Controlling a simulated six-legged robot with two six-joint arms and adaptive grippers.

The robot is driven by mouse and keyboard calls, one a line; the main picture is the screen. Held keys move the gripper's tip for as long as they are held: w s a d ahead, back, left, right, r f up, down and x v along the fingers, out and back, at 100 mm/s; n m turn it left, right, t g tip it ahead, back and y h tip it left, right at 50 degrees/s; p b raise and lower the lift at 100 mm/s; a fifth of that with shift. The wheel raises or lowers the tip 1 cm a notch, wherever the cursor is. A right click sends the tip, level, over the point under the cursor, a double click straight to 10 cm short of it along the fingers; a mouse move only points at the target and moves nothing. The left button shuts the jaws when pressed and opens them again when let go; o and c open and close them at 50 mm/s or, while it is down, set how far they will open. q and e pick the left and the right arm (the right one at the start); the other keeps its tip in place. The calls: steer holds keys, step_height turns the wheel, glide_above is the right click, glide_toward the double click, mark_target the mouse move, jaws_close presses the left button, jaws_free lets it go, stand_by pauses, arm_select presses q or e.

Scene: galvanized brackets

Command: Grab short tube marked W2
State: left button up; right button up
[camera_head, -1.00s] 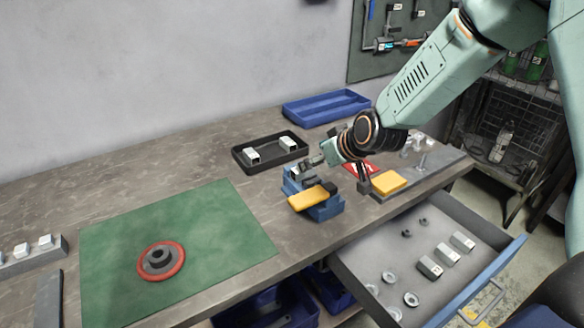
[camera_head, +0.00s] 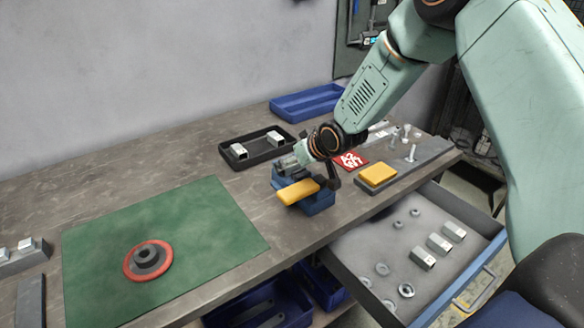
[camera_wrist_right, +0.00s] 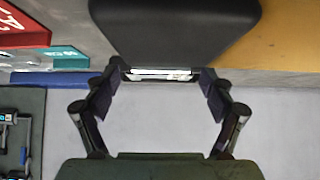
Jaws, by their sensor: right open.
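Short square metal tubes lie in several places; no W2 mark is legible in the head view. A left tube (camera_head: 239,151) and a right tube (camera_head: 275,138) lie in the black tray (camera_head: 228,161). Several more sit in the open drawer, such as one tube (camera_head: 423,258). My right gripper (camera_head: 300,156) is at the blue vise (camera_head: 318,203), just in front of the black tray. In the right wrist view my right gripper (camera_wrist_right: 160,95) is open, fingers apart. A small pale strip (camera_wrist_right: 160,74) shows beyond the fingers; I cannot tell what it is. My left gripper is out of view.
A yellow block (camera_head: 298,192) lies on the vise and another yellow block (camera_head: 377,175) lies to its right. Upright bolts (camera_head: 411,152) stand behind that. The green mat (camera_head: 205,225) bears a red ring with a grey part. The open drawer (camera_head: 350,240) juts out in front.

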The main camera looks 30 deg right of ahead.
steer(key=shift+w+f, duration=0.15)
steer(key=shift+w, duration=0.1)
steer(key=shift+s+a, duration=0.1)
steer(key=shift+a, duration=0.05)
steer(key=c, duration=1.3)
steer(key=shift+o, duration=0.2)
